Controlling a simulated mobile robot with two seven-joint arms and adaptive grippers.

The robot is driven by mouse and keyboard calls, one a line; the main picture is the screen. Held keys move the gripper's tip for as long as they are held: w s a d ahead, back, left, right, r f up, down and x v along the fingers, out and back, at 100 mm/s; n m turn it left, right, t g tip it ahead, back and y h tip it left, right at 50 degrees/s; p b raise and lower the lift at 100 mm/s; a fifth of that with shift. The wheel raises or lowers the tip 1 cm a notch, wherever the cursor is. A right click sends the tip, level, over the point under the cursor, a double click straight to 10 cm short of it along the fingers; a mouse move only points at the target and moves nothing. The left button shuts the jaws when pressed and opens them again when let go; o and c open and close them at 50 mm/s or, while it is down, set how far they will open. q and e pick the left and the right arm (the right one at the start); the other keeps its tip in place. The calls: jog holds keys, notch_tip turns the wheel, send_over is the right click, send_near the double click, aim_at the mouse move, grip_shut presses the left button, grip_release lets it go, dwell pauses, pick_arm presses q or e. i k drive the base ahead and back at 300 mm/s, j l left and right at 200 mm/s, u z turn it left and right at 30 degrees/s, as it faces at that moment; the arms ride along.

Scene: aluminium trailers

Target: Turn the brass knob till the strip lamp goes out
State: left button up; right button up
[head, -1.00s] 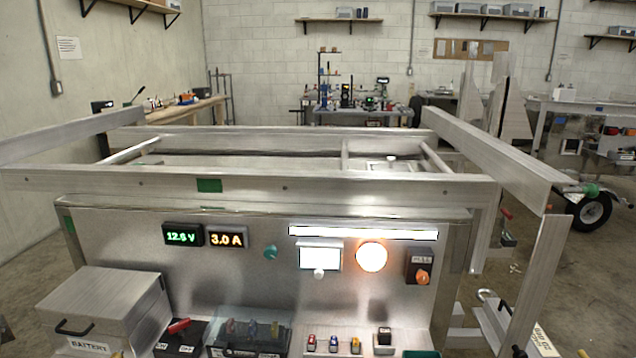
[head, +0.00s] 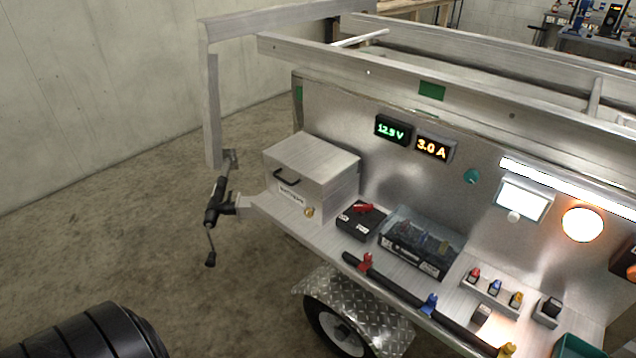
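The strip lamp (head: 570,184) is a long white bar along the top right of the metal panel, and it is lit. A small round brass-coloured piece (head: 309,212) is on the front of the grey battery box (head: 328,160); it is too small to tell whether it is a knob or a catch. A pale round knob (head: 513,216) sits under the lit square lamp (head: 522,197). An orange knob (head: 631,272) on a dark block is partly cut off at the right edge. Neither of my grippers is in view.
The round lamp (head: 582,225) is lit. A teal knob (head: 471,176), a green voltage display (head: 392,130) and an amber current display (head: 433,149) are on the panel. A clear-covered box (head: 420,242) and small coloured plugs crowd the shelf. Bare floor lies left of the trailer jack (head: 216,205).

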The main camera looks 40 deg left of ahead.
aim_at(309, 212)
jog(key=u, duration=1.2)
jog(key=i+j+z, duration=0.15)
jog(key=j, duration=0.25)
jog(key=i+j+z, duration=0.2)
jog(key=z, duration=0.35)
jog(key=j+z, duration=0.15)
jog(key=z, duration=0.25)
jog(key=j+z, duration=0.1)
jog(key=z, duration=0.25)
jog(key=u, duration=0.55)
